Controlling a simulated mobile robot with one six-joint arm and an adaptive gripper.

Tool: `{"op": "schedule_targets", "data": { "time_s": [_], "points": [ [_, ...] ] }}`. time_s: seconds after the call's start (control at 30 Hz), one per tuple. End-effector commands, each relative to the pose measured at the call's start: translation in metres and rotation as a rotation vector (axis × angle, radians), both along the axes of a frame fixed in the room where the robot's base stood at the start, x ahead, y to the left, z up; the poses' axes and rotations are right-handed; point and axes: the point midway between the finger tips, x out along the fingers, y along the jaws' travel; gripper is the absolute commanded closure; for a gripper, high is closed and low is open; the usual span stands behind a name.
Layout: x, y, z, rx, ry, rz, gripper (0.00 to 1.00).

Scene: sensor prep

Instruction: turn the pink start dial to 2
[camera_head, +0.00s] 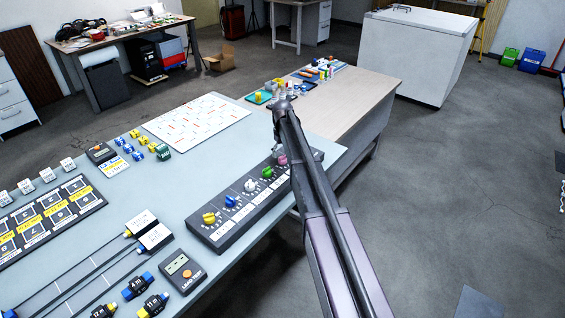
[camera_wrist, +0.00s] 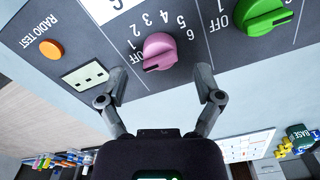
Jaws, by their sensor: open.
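The pink start dial (camera_wrist: 160,50) sits on the dark control panel (camera_wrist: 75,25) in the wrist view, with OFF and numbers 1 to 6 around it. A dark mark shows at its lower left, on the OFF side; I cannot tell the exact setting. My gripper (camera_wrist: 162,84) is open, its fingertips at the panel's near edge, one to each side below the dial, apart from it. In the head view the pink dial (camera_head: 282,160) is at the panel's far end, beside my gripper (camera_head: 278,146), which my arm partly hides.
The green dial (camera_wrist: 264,14) is to the right of the pink one in the wrist view. An orange radio test button (camera_wrist: 51,49) is to its left. The blue dial (camera_head: 232,201) and yellow dial (camera_head: 209,218) are nearer in the head view. A wooden desk (camera_head: 345,100) stands beyond.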

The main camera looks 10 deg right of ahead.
Motion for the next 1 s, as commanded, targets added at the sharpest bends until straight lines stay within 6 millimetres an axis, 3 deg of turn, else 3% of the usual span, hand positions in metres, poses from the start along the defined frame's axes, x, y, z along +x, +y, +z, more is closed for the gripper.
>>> {"op": "schedule_targets", "data": {
  "time_s": [0.3, 0.83, 0.87, 1.0],
  "points": [
    [0.0, 0.0, -0.023, 0.0, 0.0, 0.0, 0.16],
    [0.0, 0.0, -0.027, 0.0, 0.0, 0.0, 0.16],
    [0.0, 0.0, -0.027, 0.0, 0.0, 0.0, 0.19],
    [0.0, 0.0, -0.027, 0.0, 0.0, 0.0, 0.6]
  ]
}}
